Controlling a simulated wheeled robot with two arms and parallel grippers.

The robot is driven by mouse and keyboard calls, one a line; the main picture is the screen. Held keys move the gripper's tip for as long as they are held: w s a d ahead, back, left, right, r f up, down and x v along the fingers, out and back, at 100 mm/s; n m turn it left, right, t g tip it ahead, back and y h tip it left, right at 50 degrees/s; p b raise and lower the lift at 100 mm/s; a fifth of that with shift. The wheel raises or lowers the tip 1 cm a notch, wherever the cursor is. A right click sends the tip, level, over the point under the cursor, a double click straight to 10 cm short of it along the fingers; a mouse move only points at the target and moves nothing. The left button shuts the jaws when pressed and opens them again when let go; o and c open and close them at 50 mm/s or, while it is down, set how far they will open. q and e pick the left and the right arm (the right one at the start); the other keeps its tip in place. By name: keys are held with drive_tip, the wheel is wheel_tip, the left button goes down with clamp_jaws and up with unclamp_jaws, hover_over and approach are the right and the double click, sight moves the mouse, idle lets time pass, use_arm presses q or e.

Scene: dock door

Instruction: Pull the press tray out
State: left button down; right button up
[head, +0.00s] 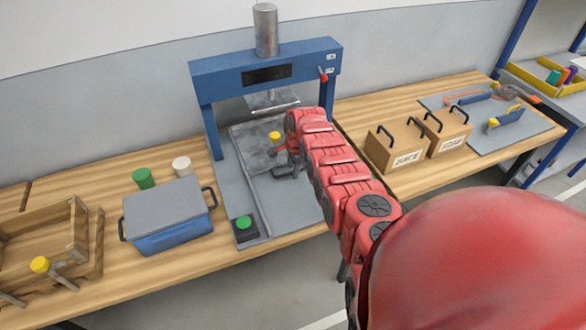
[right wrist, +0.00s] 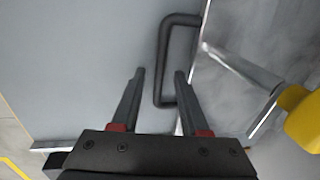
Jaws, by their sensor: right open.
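The grey metal press tray (head: 252,152) lies inside the blue press (head: 262,58), below the raised ram. In the right wrist view the tray (right wrist: 252,40) fills the upper right, and its dark bar handle (right wrist: 163,60) sticks out to the left. My right gripper (head: 286,171) is at the tray's near right side; my arm partly hides that side in the head view. In the right wrist view its two fingers (right wrist: 159,74) are open, with the handle's bar between them in the picture. Contact cannot be told. My left gripper is not in view.
A yellow knob (head: 274,135) stands close by the right gripper. A green button (head: 244,222) is at the press's front corner. A blue lidded box (head: 172,236) and wooden crate (head: 75,240) stand left; two handled wooden boxes (head: 396,150) stand right.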

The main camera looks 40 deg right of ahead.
clamp_jaws()
idle(1.4)
